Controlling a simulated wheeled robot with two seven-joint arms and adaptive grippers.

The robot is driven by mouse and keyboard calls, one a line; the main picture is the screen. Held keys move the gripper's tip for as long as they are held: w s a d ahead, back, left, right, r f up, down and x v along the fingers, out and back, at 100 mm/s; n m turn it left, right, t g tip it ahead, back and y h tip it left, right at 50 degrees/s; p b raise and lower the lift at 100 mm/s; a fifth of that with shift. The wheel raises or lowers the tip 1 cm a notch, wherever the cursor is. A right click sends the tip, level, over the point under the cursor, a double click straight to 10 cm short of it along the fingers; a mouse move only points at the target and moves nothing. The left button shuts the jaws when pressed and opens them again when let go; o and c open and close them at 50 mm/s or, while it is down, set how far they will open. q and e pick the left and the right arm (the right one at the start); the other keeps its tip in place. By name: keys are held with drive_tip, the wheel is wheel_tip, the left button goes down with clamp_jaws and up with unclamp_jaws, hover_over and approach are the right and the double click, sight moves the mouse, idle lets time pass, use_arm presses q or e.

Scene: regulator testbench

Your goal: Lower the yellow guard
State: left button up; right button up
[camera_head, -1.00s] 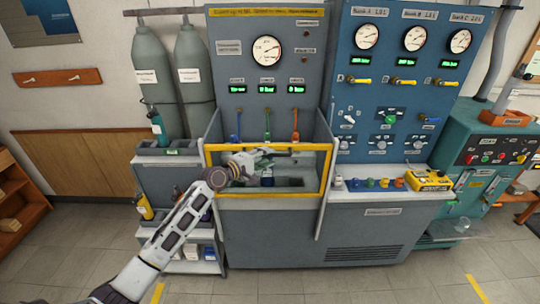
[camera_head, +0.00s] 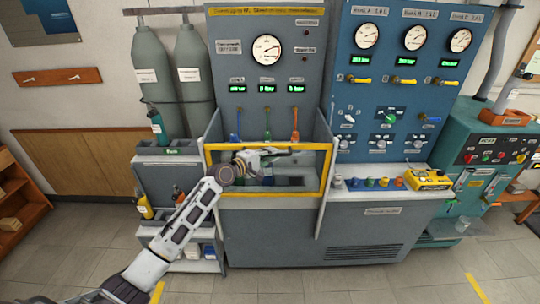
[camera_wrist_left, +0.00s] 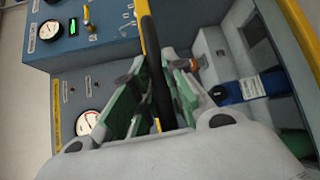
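The yellow guard (camera_head: 329,172) is a rectangular frame around a clear front on the grey test bench, in the middle of the head view. It stands upright before the bench recess. My left gripper (camera_head: 288,152) is at the guard's upper bar, left of its right side. In the left wrist view my left gripper (camera_wrist_left: 152,75) has its green-padded fingers apart, one on each side of a dark bar (camera_wrist_left: 160,80) with a yellow edge. Contact with the bar cannot be told. My right gripper is not in view.
The grey panel with a gauge (camera_head: 267,50) rises behind the guard. Blue, green and orange levers (camera_head: 295,125) stand in the recess. Coloured caps and a yellow device (camera_head: 428,180) lie on the ledge to the right. Gas cylinders (camera_head: 152,75) stand at the left. The floor in front is clear.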

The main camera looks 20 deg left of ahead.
sight(270, 171)
use_arm(q)
drive_tip(key=shift+f, duration=0.2)
clamp_jaws()
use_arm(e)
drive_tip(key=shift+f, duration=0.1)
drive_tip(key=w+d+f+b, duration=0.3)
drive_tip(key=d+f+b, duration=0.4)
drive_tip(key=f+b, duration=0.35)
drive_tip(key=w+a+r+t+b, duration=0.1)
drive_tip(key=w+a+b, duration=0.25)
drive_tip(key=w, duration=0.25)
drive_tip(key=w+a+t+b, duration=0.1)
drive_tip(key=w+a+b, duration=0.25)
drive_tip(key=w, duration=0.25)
use_arm(q)
wheel_tip(270, 171, down, 29)
drive_tip(key=b, duration=0.4)
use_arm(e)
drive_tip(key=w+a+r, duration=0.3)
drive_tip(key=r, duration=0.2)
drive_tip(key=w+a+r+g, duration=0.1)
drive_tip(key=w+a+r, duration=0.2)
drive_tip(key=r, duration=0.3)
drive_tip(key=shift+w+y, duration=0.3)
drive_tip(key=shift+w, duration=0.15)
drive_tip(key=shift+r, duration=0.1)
